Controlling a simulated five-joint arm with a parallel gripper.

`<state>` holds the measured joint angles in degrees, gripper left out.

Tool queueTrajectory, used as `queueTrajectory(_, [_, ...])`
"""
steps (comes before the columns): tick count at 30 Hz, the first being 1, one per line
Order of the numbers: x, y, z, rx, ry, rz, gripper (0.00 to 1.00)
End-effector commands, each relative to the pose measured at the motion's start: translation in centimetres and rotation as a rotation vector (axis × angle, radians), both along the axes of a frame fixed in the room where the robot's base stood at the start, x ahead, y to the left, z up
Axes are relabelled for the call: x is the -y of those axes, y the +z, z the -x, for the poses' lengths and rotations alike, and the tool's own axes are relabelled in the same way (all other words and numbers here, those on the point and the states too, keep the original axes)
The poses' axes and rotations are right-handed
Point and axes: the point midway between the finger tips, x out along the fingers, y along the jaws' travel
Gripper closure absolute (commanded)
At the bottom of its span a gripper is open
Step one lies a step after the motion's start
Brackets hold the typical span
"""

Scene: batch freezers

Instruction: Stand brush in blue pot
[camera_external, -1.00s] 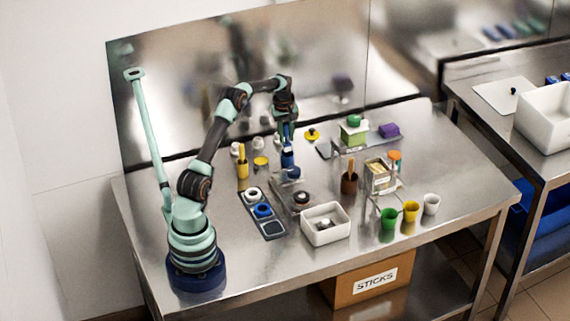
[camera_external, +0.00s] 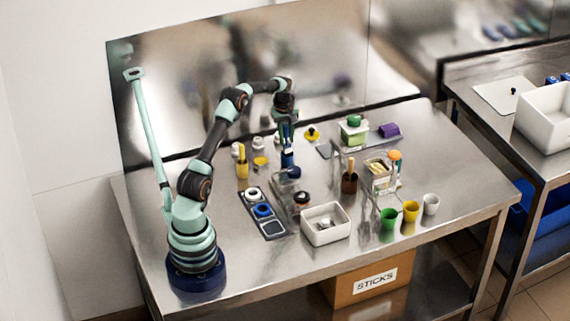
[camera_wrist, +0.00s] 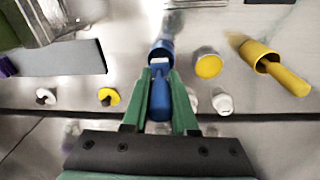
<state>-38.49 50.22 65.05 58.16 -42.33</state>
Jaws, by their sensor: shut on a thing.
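My gripper (camera_external: 286,143) points down over the middle-back of the table. In the wrist view its green fingers (camera_wrist: 160,95) are shut on a blue brush (camera_wrist: 157,110). The blue pot (camera_external: 288,159) stands upright directly below the gripper; it also shows in the wrist view (camera_wrist: 161,46). The brush's pale part overlaps the pot's mouth, so its lower end is at or inside the opening. How deep it sits is hidden.
A yellow pot with a yellow brush (camera_external: 242,168) and a yellow-topped jar (camera_external: 260,161) stand to the left. A brown pot (camera_external: 349,184) stands to the right. A white bin (camera_external: 325,236) and dark tray (camera_external: 270,229) are in front.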

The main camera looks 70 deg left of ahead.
Motion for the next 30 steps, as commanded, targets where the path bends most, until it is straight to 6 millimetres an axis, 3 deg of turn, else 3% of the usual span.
queueTrajectory(30, [0.0, -2.8, 0.0, 0.000, 0.000, 0.000, 1.00])
